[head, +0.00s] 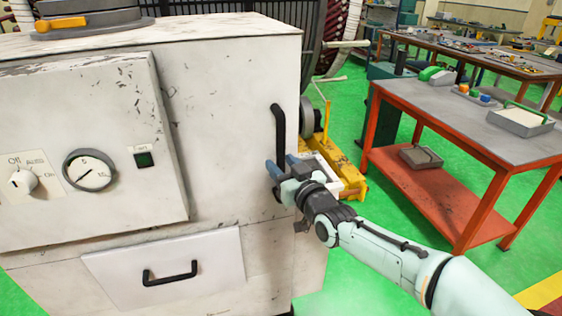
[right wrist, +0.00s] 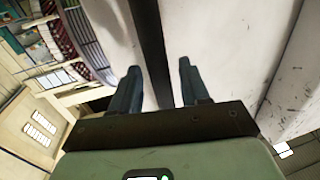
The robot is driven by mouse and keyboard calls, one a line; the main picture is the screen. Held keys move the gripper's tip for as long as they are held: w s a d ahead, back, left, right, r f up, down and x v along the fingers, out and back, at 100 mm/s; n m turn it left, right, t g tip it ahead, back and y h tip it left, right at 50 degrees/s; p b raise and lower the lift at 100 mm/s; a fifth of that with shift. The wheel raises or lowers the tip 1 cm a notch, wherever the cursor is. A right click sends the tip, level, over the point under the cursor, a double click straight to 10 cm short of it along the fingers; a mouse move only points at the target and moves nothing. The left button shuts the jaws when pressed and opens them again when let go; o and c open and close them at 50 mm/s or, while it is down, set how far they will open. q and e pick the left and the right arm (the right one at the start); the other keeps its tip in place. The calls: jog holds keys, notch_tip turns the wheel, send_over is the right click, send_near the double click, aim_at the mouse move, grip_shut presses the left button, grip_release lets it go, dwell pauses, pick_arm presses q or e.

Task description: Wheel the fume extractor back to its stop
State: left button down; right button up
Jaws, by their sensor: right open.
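The fume extractor (head: 225,90) is a large scuffed white cabinet filling the left of the head view. Its front has a switch, a round dial and a lower drawer pull. A black vertical handle (head: 279,128) is on its right part. My right gripper (head: 281,164) is at the lower half of this handle, fingers pointing at the cabinet. In the right wrist view, the handle (right wrist: 150,35) runs between the two open blue fingers (right wrist: 159,68), with gaps beside it. I cannot tell how deep it sits between them. My left gripper is not in view.
A yellow-framed device (head: 340,168) is on the floor just behind the gripper. Green floor (head: 375,290) is clear in front. More benches stand at the back right.

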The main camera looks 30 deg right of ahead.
jog(key=shift+w, duration=0.6)
grip_shut()
jog(key=shift+a, duration=0.15)
